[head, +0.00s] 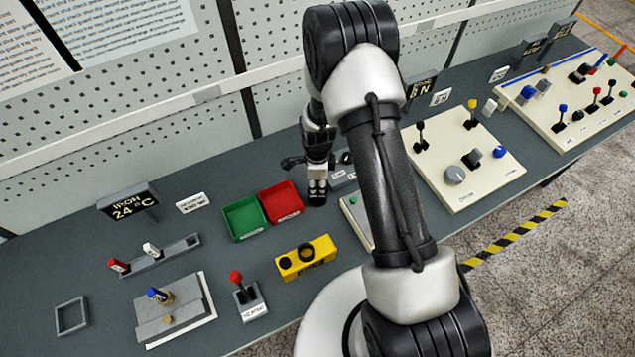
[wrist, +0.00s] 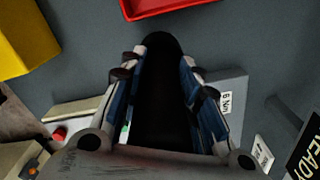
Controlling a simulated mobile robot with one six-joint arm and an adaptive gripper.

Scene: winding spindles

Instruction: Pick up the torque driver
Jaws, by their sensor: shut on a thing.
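In the wrist view, a black object (wrist: 160,85), which I take to be the torque driver, fills the space between the fingers of my gripper (wrist: 163,75). The fingers are shut on it from both sides. Its far end is rounded, and its lower part is hidden. In the head view, my gripper (head: 317,186) points down just right of the red tray (head: 281,203), with a dark part (head: 317,200) at its fingertips. I cannot tell whether the driver is clear of the bench. A grey block (wrist: 233,90) with a "6 Nm" label stands beside the fingers.
The green tray (head: 243,219) adjoins the red one. A yellow block (head: 304,259) with round openings stands in front. A dark display (head: 418,86) stands behind my arm. Control panels (head: 462,165) with levers and knobs lie to the right. The left bench holds a small rack (head: 156,258) and a lever box (head: 249,304).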

